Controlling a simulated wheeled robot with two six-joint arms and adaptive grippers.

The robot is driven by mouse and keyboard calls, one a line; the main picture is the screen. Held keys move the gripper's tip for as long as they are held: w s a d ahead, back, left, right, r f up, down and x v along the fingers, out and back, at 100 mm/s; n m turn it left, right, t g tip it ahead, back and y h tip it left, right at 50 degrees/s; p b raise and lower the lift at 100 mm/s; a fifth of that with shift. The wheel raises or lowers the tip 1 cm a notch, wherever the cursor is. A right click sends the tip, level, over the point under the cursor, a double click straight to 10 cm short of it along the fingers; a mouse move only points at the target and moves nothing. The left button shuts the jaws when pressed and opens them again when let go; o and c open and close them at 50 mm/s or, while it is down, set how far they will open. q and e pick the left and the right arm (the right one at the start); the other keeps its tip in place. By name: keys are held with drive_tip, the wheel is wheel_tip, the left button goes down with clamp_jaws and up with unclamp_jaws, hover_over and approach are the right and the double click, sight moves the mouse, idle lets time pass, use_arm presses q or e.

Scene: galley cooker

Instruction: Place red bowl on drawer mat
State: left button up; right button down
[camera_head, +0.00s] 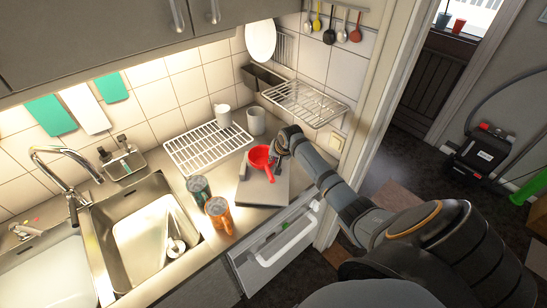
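The red bowl (259,158), with a short handle-like part pointing down and right, is at the back edge of a grey board on the counter. I cannot tell whether it rests on the board or is just above it. My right gripper (277,158) is at the bowl's right rim; its fingers are too small and overlapped to show whether they grip it. The drawer (267,261) below the counter is pulled open, with something green inside. A mat in it cannot be made out clearly. My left gripper is not in view.
The grey board (251,194) lies by the counter's front edge. A green-grey mug (199,189) and an orange mug (218,213) stand left of it. A white wire rack (207,146) and a grey cup (256,120) are behind. The sink (113,205) is at left.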

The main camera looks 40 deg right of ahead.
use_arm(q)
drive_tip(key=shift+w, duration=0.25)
use_arm(e)
drive_tip(key=c, duration=2)
unclamp_jaws()
drive_tip(key=shift+f, duration=0.15)
drive_tip(key=o, duration=0.5)
use_arm(q)
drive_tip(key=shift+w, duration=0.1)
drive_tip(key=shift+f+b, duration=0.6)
drive_tip(key=shift+b, duration=0.1)
use_arm(e)
drive_tip(key=v, duration=1.2)
drive_tip(key=shift+a, duration=0.1)
